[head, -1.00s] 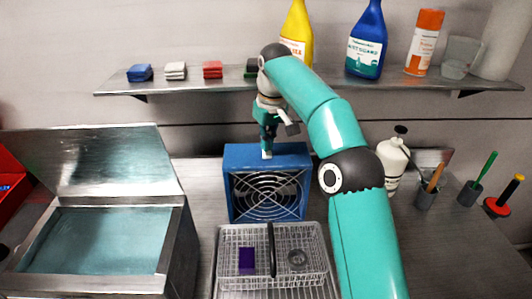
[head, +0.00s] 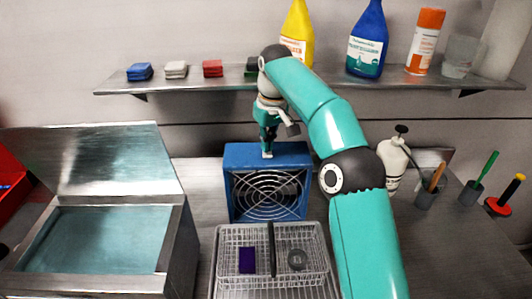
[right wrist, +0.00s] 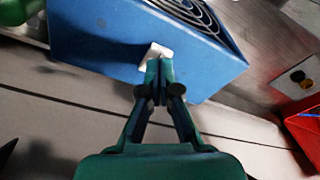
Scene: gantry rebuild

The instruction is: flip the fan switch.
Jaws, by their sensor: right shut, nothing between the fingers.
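The blue box fan (head: 232,185) stands upright on the metal bench with its round wire grille facing forward. Its small white switch (right wrist: 153,52) is on the top face, near the rear edge. My right gripper (head: 267,147) reaches down over the top of the fan. In the right wrist view, my right gripper (right wrist: 157,66) has its fingertips together, empty, right at the white switch and seemingly touching it. The fingertips cover part of the switch, so its exact tilt is unclear. My left gripper is not in view.
A wire basket (head: 228,279) with a purple block (head: 247,260) stands in front of the fan. An open metal basin (head: 176,250) is at left. A shelf (head: 330,83) with bottles and folded cloths runs behind. A white pump bottle (head: 393,160) stands right of my arm.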

